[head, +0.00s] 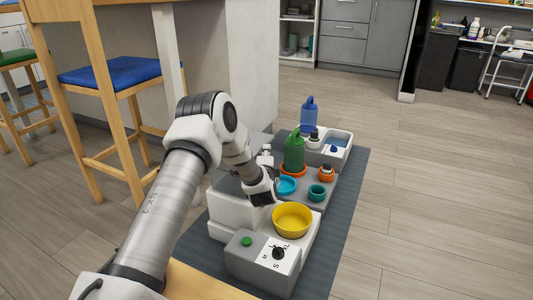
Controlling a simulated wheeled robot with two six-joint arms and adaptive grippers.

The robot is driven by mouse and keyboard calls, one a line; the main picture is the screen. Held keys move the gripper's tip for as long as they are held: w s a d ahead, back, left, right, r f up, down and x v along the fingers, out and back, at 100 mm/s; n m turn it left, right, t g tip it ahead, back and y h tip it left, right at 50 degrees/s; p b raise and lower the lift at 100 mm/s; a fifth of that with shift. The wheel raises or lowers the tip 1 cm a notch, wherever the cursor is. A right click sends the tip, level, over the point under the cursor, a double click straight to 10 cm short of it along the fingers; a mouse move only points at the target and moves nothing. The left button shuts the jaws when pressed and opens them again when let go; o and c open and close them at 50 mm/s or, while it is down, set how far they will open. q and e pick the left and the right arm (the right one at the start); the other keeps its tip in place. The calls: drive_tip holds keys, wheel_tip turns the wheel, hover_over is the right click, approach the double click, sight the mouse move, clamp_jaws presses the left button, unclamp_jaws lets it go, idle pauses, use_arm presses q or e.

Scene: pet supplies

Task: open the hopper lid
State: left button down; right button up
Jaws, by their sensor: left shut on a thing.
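The feeder is a white box-shaped hopper (234,213) with a grey lid (226,184) on top, standing on the mat. A yellow bowl (292,219) sits at its right side, and a grey control box (250,259) with a green button and a black dial is in front. My left arm reaches over the hopper from the left. My left gripper (268,196) is at the hopper's upper right edge, shut on the lid's edge. My own gripper and arm hide the grip and part of the lid, so how far the lid is raised is unclear. My right gripper is not in view.
Behind the feeder, a grey tray holds a green watering can (294,153), blue bowl (286,185), teal cup (317,192) and orange jar (326,174). A wooden stool (110,78) is at the left. Floor at the right is clear.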

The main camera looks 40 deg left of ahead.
use_arm(q)
drive_tip(key=r+n+p, duration=0.1)
drive_tip(key=r+p, duration=0.1)
drive_tip(key=p, duration=0.2)
drive_tip(key=a+r+n+p, duration=0.1)
drive_tip(key=r+p, duration=0.2)
drive_tip(key=p, duration=0.1)
drive_tip(key=r+n+h+p, duration=0.1)
drive_tip(key=r+p, duration=0.2)
drive_tip(key=p, duration=0.1)
drive_tip(key=shift+s+a+r+g, duration=0.15)
drive_tip(key=shift+s+a+g, duration=0.1)
drive_tip(key=shift+g, duration=0.15)
drive_tip(key=s+a+r+n+h+p, duration=0.2)
drive_tip(key=s+a+r+n+p, duration=0.1)
drive_tip(key=a+r+p, duration=0.2)
drive_tip(key=s+a+r+n+h+p, duration=0.2)
drive_tip(key=a+r+p, duration=0.4)
drive_tip(key=a+p, duration=0.3)
drive_tip(key=shift+s+a+n+g+p, duration=0.4)
drive_tip(key=shift+a+n, duration=0.8)
drive_tip(key=shift+a, duration=0.7)
drive_tip(key=shift+s, duration=0.1)
drive_tip(key=c, duration=1.3)
unclamp_jaws()
